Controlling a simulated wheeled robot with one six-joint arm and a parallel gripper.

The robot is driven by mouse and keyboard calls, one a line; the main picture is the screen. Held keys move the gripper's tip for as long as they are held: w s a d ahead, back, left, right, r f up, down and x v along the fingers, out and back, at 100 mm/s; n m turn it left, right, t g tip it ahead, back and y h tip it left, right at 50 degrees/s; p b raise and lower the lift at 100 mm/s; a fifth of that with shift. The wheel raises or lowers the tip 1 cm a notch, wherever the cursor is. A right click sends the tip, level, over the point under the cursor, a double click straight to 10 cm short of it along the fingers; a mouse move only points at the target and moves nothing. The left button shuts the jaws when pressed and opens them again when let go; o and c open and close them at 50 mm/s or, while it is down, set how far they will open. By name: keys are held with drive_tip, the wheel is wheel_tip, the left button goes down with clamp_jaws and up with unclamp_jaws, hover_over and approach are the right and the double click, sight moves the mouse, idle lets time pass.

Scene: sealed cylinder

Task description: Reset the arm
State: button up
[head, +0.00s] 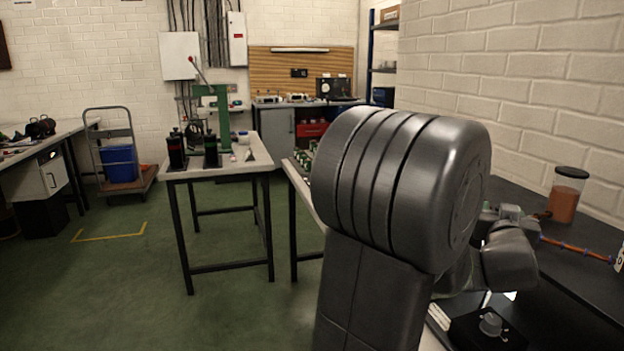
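My arm fills the middle and right foreground of the head view as thick dark grey links, folded up close to the camera. A smaller dark link of mine shows behind it at the right, over the dark bench.
A table (225,168) bears a green press (222,115). Green floor (130,290) is clear at left.

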drive_tip(key=shift+m+g+h, duration=0.4)
drive_tip(key=shift+m+h, duration=0.1)
drive_tip(key=shift+h, duration=0.2)
drive_tip(key=shift+r+m+h, duration=0.15)
drive_tip(key=shift+m+h, duration=0.15)
drive_tip(key=shift+h, duration=0.1)
drive_tip(key=shift+r+m+g+h+p, duration=0.1)
drive_tip(key=shift+m+g+h+p, duration=0.8)
drive_tip(key=shift+p, duration=0.95)
drive_tip(key=m+g+h+p, duration=0.2)
drive_tip(key=g+h+p, duration=0.1)
drive_tip(key=p, duration=0.5)
drive_tip(key=shift+m+g, duration=0.4)
drive_tip(key=m+g+h+p, duration=0.1)
drive_tip(key=p, duration=0.2)
drive_tip(key=shift+g, duration=0.3)
drive_tip(key=shift+m+g+h+p, duration=0.5)
drive_tip(key=shift+m+g+p, duration=0.25)
drive_tip(key=shift+g, duration=0.15)
drive_tip(key=shift+a+f+g, duration=0.1)
drive_tip(key=shift+f+g, duration=0.15)
drive_tip(key=shift+g, duration=0.05)
